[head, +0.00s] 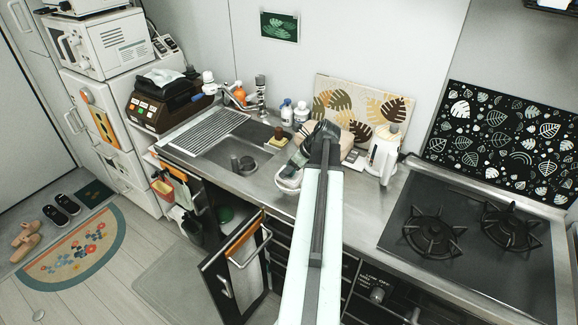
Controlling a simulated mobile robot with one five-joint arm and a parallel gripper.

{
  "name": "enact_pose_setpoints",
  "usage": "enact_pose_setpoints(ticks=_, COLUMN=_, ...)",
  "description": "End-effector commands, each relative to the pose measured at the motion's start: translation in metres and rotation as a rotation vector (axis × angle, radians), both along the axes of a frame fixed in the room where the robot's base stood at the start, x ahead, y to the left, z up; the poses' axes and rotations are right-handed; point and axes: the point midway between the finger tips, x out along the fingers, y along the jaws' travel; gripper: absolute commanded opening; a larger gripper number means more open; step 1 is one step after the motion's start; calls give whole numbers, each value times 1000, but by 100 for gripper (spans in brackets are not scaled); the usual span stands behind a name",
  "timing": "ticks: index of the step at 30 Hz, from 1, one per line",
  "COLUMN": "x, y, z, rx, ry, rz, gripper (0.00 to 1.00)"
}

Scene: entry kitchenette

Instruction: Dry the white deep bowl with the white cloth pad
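My arm reaches from the bottom of the head view toward the counter. My gripper (297,160) is at its far end, over the counter just right of the sink. A white rounded thing (288,184), which looks like the deep bowl, shows right at the gripper's tip. The gripper and arm hide part of it, and I cannot tell whether they touch. I cannot make out a white cloth pad for certain. The fingers are too small and dark to tell whether they are open or shut.
The sink (215,160) with a drain rack lies left of the gripper. A white kettle (382,155) stands to its right, before the black gas hob (470,240). Bottles (287,112) stand behind. Below, a cabinet door (238,275) with a hanging towel is open.

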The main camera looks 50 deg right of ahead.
Motion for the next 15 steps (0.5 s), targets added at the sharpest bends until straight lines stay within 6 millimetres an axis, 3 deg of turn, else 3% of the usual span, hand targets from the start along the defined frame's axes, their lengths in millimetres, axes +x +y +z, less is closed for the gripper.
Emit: enact_pose_setpoints(ticks=15, x=-13, y=5, z=-1, rx=-1, ry=0, rz=1, gripper=0)
